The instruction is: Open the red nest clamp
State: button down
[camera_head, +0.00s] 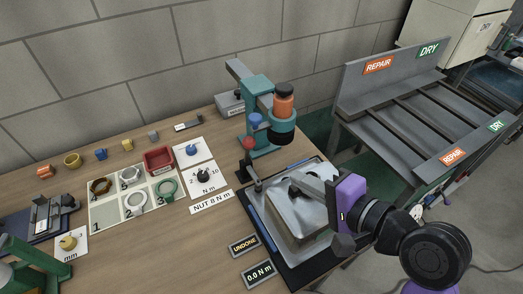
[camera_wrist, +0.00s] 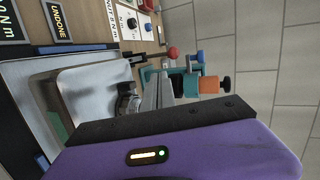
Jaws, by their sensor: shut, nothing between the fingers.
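The red nest clamp (camera_head: 249,144) stands at the back left corner of the dark nest plate, its red ball knob on top of a dark lever that looks upright. In the wrist view its red knob (camera_wrist: 173,52) shows beyond my fingers, near the top. A silvery metal housing (camera_head: 283,222) lies in the nest. My gripper (camera_head: 298,187) is above the housing, to the right of the clamp and apart from it. Its fingers (camera_wrist: 158,78) are shut and empty. My purple gripper body hides part of the nest's right side.
A teal press (camera_head: 262,138) with an orange-and-black head and blue knob stands right behind the clamp. Signs reading UNDONE (camera_head: 244,245) and 0.0 N m (camera_head: 260,274) lie in front. A numbered board (camera_head: 131,205) with rings is left. A grey rack (camera_head: 420,112) stands right.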

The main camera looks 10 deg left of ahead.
aim_at(254, 145)
jog(key=r+p+x, duration=0.1)
jog(key=r+x, duration=0.1)
jog(key=x, duration=1)
jog(key=shift+w+a+f, duration=0.2)
jog(key=shift+w+a, duration=0.3)
jog(key=shift+a, duration=0.05)
jog(key=p, duration=0.1)
jog(key=r+p, duration=0.1)
jog(key=p, duration=0.1)
jog(key=shift+w+a+g, duration=0.2)
jog(key=shift+w+g, duration=0.05)
jog(key=shift+g, duration=0.05)
jog(key=shift+w+a+r+h+p, duration=0.15)
jog(key=shift+w+h+p, duration=0.2)
jog(key=shift+p, duration=0.45)
jog(key=shift+g+p, duration=0.3)
jog(key=shift+p, duration=0.1)
